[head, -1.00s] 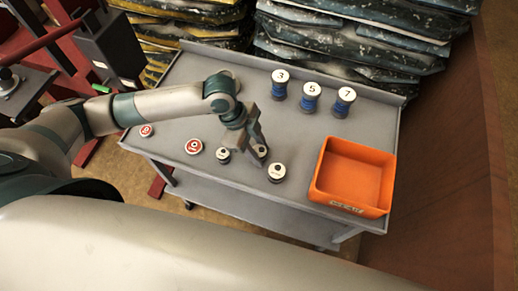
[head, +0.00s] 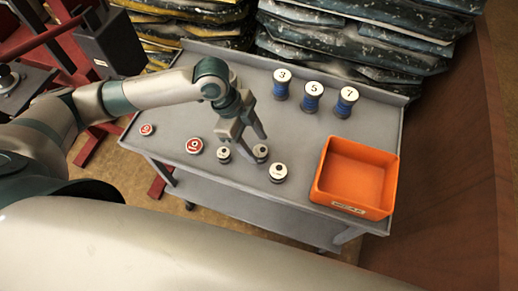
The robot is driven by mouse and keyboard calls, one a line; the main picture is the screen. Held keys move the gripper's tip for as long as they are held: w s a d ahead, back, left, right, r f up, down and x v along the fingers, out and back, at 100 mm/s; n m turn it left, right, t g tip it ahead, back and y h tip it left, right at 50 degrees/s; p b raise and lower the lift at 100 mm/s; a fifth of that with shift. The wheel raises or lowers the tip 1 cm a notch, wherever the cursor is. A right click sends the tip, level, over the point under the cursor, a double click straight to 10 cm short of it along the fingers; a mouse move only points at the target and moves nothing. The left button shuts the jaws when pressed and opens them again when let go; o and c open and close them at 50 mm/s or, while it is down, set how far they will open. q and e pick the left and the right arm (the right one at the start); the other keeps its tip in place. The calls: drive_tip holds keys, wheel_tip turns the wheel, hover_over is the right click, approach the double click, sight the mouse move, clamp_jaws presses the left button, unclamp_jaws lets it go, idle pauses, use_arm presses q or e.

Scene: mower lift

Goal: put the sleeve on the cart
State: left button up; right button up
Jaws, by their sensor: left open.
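Three small pale metal ring-like pieces with dark tops stand on the grey cart (head: 300,133): a left one (head: 224,155), a middle one (head: 261,152) and a right one (head: 278,172). I cannot tell for sure which of them is the sleeve; the middle one is closest to my left gripper. My left gripper (head: 251,141) is open, with its fingers pointing down just above and behind the middle ring piece, and holds nothing. A finger tip lies close to that piece; I cannot tell if they touch. My right gripper is out of view.
Blue spools marked 3 (head: 282,90), 5 (head: 311,103) and 7 (head: 346,105) stand at the cart's back. An orange bin (head: 325,187), empty, sits at the right end. Two red-and-white discs (head: 195,146) lie to the left. Stacked bags (head: 350,50) rise behind the cart.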

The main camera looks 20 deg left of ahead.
use_arm(q)
drive_tip(key=b+v, duration=0.1)
drive_tip(key=v, duration=0.7)
drive_tip(key=shift+b, duration=0.4)
